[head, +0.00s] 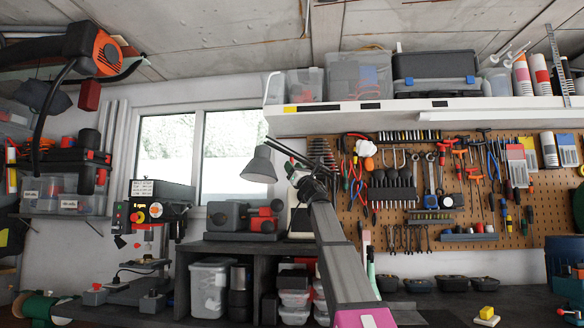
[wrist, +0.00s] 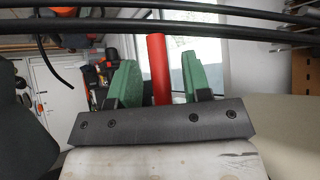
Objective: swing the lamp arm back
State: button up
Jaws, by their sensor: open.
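The lamp's grey cone shade (head: 260,166) hangs in front of the window in the head view. Thin dark lamp arm bars (head: 287,152) run from it to the right, close to my gripper (head: 300,174), which partly covers them. In the wrist view two dark parallel bars (wrist: 160,27), likely the lamp arm, cross the top. My gripper (wrist: 160,72) shows there with green fingers spread apart. A red upright rod (wrist: 159,68) appears between the fingers; I cannot tell whether it lies in the jaws or behind them. No contact with the lamp can be made out.
A shelf with bins (head: 360,120) and a pegboard of tools (head: 460,200) are on the right. A drill press (head: 155,205) stands left of the lamp. A grey and red machine (head: 245,218) sits below the shade. The window (head: 200,160) is behind.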

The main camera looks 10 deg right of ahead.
jog(key=v, duration=0.9)
jog(key=shift+f, duration=0.2)
jog(key=shift+s, duration=0.1)
